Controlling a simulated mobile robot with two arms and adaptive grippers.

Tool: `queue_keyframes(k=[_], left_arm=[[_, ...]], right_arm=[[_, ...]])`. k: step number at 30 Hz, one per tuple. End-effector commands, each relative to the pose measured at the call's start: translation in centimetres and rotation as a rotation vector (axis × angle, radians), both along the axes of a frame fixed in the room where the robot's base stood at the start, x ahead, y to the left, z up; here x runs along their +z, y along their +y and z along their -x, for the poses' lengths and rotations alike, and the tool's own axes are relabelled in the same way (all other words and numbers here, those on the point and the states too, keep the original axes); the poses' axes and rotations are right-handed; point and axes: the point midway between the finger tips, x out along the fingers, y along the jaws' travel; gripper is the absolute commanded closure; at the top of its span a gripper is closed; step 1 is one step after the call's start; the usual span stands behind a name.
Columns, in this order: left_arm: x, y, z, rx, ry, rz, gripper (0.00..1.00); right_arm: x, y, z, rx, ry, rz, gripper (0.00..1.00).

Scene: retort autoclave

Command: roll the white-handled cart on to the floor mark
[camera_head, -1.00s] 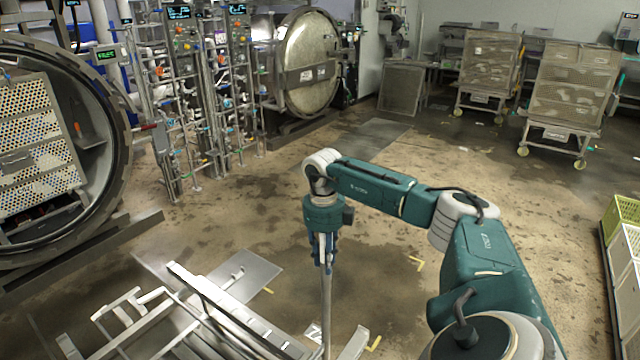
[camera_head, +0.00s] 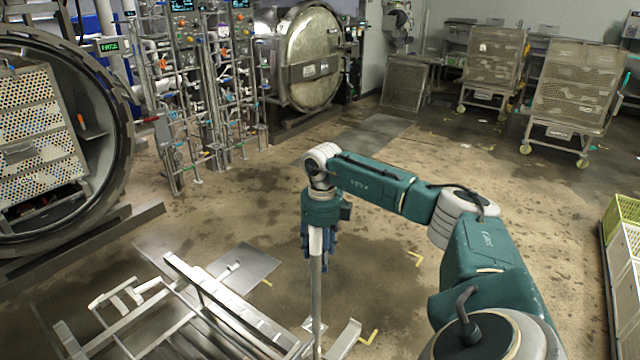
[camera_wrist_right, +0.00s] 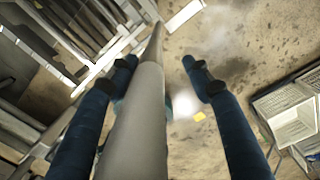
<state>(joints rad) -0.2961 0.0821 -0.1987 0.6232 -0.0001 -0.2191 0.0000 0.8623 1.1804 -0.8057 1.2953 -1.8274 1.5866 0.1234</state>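The cart is a low bare metal frame (camera_head: 215,305) at the lower left of the head view, cut off by the bottom edge. Its upright handle post (camera_head: 317,290), pale at the top, rises at its right side. My right gripper (camera_head: 318,248) points down over the post top. In the right wrist view, the post (camera_wrist_right: 135,125) runs between the two blue fingers (camera_wrist_right: 160,68), close to the left one, with a clear gap to the right one. The gripper is open around it. My left gripper is out of view.
An open retort with a perforated basket stack (camera_head: 30,145) stands at left. A round vessel door (camera_head: 313,60) and piping (camera_head: 205,90) stand behind. Two loaded carts (camera_head: 575,90) are at the back right, crates (camera_head: 620,250) at the right edge. The middle floor is clear.

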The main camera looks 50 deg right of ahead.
Motion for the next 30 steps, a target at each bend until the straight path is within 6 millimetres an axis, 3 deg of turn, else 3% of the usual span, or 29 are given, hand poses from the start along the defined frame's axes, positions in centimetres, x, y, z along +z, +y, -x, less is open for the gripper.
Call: queue_keyframes(k=[6, 17, 30], left_arm=[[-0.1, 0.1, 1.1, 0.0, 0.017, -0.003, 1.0], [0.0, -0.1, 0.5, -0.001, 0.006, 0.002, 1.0], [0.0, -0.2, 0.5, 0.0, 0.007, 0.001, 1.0]], right_arm=[[0.0, -0.7, 0.4, -0.01, 0.01, 0.013, 0.56], [0.5, -0.9, 0.5, -0.012, 0.011, 0.016, 0.56], [9.0, -0.4, 0.0, -0.008, 0.001, 0.01, 0.56]])
